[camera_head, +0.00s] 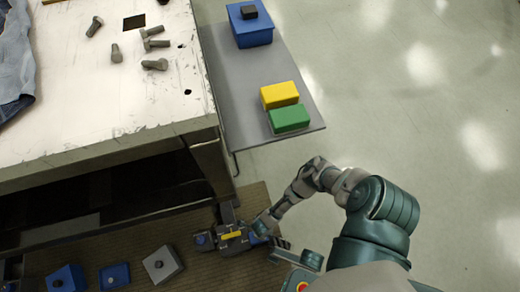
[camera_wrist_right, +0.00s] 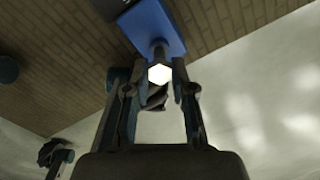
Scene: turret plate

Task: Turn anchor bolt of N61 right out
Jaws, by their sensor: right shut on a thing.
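My right gripper (camera_wrist_right: 158,80) is shut on a bolt (camera_wrist_right: 159,74) with a bright, pale hexagonal head. A finger stands on each side of the head. The bolt's short dark shank meets a blue block (camera_wrist_right: 152,25). In the head view my right arm reaches down beside the table, and the right gripper (camera_head: 264,231) is at a dark grey device (camera_head: 229,243) with a yellow bar on it. The bolt cannot be made out in the head view. I cannot read an N61 mark. My left gripper is not in view.
Several loose grey bolts (camera_head: 154,44) lie on the worn white table (camera_head: 90,95). A grey side shelf (camera_head: 235,95) holds a blue box (camera_head: 250,29), a yellow block (camera_head: 279,95) and a green block (camera_head: 289,119). Blue and grey blocks (camera_head: 162,264) sit on the brown mat below.

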